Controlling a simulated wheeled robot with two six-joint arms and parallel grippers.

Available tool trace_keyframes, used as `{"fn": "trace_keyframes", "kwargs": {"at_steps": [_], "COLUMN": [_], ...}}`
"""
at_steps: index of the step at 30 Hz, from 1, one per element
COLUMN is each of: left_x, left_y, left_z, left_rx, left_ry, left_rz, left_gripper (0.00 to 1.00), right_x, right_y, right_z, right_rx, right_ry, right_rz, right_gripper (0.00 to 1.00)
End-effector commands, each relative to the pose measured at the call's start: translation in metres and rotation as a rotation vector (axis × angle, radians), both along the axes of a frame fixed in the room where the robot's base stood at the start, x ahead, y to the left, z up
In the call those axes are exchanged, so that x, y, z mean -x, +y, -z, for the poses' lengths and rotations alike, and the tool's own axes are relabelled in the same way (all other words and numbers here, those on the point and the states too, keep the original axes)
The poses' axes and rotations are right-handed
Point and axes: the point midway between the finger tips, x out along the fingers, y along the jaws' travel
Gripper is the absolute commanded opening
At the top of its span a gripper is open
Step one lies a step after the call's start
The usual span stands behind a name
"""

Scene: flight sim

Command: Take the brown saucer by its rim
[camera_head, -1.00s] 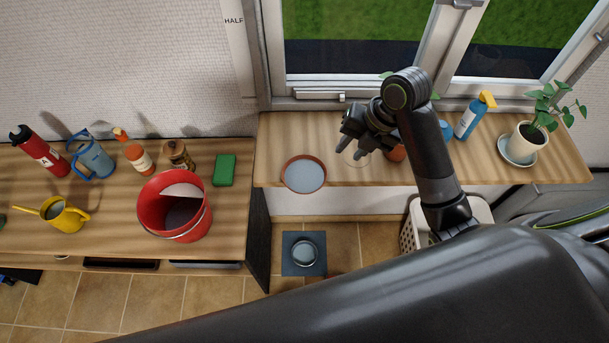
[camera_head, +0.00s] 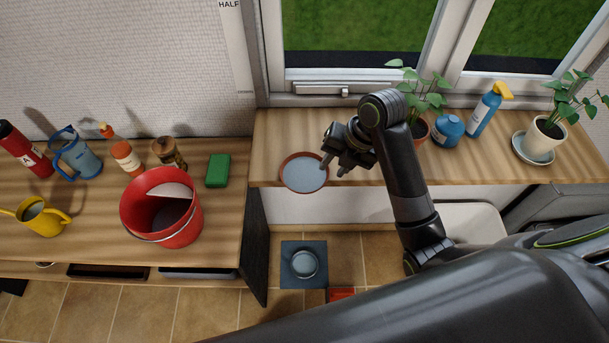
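The brown saucer (camera_head: 300,190) is a round dish with a brown rim and a grey-blue inside. My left gripper is not in view.
A red bucket (camera_head: 162,207) and green block (camera_head: 218,170) are left.

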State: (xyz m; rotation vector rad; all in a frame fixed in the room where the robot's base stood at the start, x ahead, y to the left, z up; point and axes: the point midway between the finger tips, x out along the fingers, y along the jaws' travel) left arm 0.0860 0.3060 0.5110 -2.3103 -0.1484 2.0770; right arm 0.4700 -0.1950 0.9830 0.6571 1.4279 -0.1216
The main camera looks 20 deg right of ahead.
Motion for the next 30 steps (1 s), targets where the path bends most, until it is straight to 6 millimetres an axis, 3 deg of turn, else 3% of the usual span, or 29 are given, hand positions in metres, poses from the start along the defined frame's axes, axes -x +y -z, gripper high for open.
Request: {"fn": "trace_keyframes", "kwargs": {"at_steps": [9,14,20,27,30], "left_x": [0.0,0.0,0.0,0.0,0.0], "left_y": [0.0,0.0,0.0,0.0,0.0], "left_z": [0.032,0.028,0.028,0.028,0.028], "left_rx": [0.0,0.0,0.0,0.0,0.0], "left_ry": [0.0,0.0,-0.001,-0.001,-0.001], "left_rz": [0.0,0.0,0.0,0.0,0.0], "left_gripper": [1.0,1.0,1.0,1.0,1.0], "right_x": [0.0,-0.003,-0.004,-0.004,-0.004], "right_y": [0.004,0.011,0.011,0.011,0.011], "right_z": [0.034,0.048,0.049,0.049,0.049], "right_rx": [-0.001,-0.003,0.0,0.0,0.0], "right_ry": [0.001,0.003,0.0,0.0,0.0], "right_rz": [0.001,0.002,0.0,0.001,0.001], "right_gripper": [0.3,0.3,0.3,0.02,0.0]}}
